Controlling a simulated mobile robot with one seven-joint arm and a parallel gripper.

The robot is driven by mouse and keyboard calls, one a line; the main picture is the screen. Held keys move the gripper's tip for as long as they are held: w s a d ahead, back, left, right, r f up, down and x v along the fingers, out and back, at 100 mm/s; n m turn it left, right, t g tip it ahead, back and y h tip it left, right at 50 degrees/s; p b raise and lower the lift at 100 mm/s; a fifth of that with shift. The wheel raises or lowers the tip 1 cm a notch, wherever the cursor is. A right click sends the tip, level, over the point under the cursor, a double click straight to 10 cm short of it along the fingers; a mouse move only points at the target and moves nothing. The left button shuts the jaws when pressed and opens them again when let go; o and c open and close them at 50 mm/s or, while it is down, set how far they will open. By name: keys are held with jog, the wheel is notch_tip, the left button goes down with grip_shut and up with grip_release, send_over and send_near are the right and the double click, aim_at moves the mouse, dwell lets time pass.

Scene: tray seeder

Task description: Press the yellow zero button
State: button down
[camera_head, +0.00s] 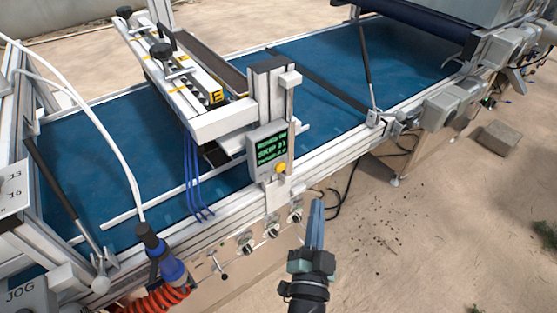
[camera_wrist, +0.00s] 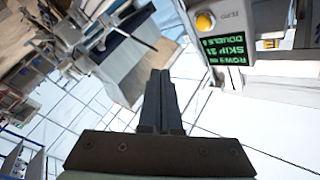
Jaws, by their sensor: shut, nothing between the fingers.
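The yellow zero button (camera_head: 280,168) sits at the lower edge of a small grey display box (camera_head: 267,148) with green text on a dark screen. In the wrist view the button (camera_wrist: 205,21) is at the upper right, beside the upside-down screen (camera_wrist: 228,48). My gripper (camera_head: 317,204) is in front of the machine, below and to the right of the button, apart from it. In the wrist view its fingers (camera_wrist: 160,75) are together and hold nothing. They point up the picture, left of the button. Nothing hides the button.
Several knobs (camera_head: 271,230) line the front rail below the box. A blue conveyor belt (camera_head: 95,130) lies behind. A blue nozzle with a red coiled hose (camera_head: 160,297) hangs at the lower left. Sandy ground (camera_head: 430,230) at the right is mostly open.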

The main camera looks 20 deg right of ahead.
dwell(0.3)
jog(key=p, duration=0.2)
send_near(286, 167)
jog(key=shift+w+d+r, duration=0.25)
jog(key=shift+w+d, duration=0.6)
jog(key=shift+w, duration=0.2)
jog(key=shift+w+d+r, duration=0.25)
jog(key=shift+w+d, duration=0.6)
jog(key=shift+w, duration=0.2)
jog(key=shift+w+a, duration=0.15)
jog(key=shift+w, duration=0.25)
jog(key=shift+w+a, duration=0.2)
jog(key=shift+w, duration=0.3)
dwell(0.9)
jog(key=shift+s, duration=0.1)
jog(key=shift+s+d+p, duration=0.35)
jog(key=shift+s, duration=0.45)
jog(key=shift+s+d+b, duration=0.1)
jog(key=shift+s+d, duration=0.2)
jog(key=shift+s, duration=0.5)
jog(key=shift+s+d+b, duration=0.1)
jog(key=shift+s+d, duration=0.2)
jog(key=shift+s, duration=0.45)
jog(key=shift+s+d+b, duration=0.1)
jog(key=shift+s+d, duration=0.15)
jog(key=shift+s, duration=0.55)
